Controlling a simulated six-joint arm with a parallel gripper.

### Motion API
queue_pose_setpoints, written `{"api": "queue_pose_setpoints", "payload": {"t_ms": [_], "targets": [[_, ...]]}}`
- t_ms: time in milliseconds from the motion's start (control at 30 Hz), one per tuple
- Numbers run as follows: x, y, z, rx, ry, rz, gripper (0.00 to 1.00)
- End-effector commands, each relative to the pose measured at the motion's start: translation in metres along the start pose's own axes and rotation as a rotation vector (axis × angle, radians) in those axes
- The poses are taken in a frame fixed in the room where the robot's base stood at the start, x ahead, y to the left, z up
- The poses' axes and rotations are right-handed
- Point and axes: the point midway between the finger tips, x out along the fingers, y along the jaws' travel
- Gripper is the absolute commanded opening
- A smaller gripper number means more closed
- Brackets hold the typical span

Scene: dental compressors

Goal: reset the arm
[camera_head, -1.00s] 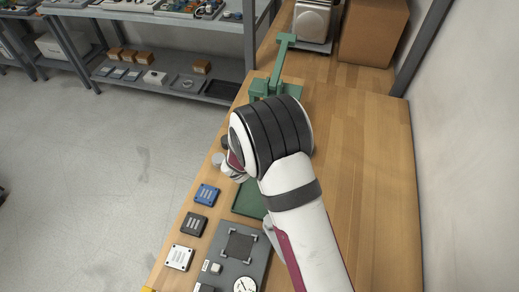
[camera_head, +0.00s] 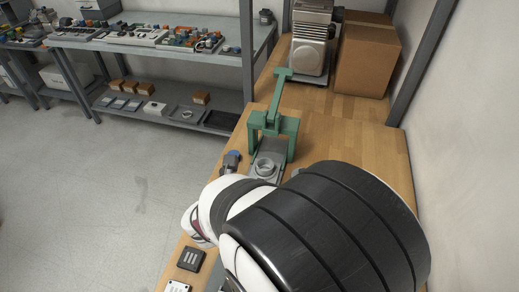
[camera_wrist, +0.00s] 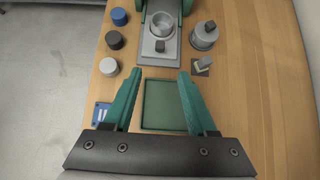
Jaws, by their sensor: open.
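My gripper (camera_wrist: 157,88) shows in the wrist view with two green fingers held apart and nothing between them. It is above the workbench (camera_wrist: 245,90), over a green tray (camera_wrist: 163,108) that looks empty. In the head view my arm fills the lower middle and right and hides the fingers. A green press (camera_head: 274,125) with a raised lever stands on the bench beyond my arm. Its grey base holds a ring-shaped part (camera_head: 264,167), which also shows in the wrist view (camera_wrist: 162,25).
Blue (camera_wrist: 118,16), dark (camera_wrist: 115,40) and grey (camera_wrist: 109,66) round caps line the bench's left side. A grey stepped part (camera_wrist: 204,36) and a small square plate (camera_wrist: 202,66) sit right of the press. A cardboard box (camera_head: 366,57) and a machine (camera_head: 311,40) stand behind. Shelving is at left.

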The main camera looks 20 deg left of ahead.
Motion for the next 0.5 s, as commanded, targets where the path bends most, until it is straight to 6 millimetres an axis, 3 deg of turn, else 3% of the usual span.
{"api": "queue_pose_setpoints", "payload": {"t_ms": [267,333,367,433,467,500], "targets": [[0.001,0.000,0.000,0.000,0.000,0.000,0.57],[0.000,-0.008,0.005,0.047,-0.003,-0.019,0.57],[-0.001,-0.018,0.009,0.106,-0.005,-0.042,0.57],[-0.008,-0.060,0.025,0.362,-0.017,-0.141,0.57],[-0.014,-0.086,0.031,0.522,-0.026,-0.204,0.57],[-0.025,-0.126,0.035,0.774,-0.042,-0.302,0.57]]}}
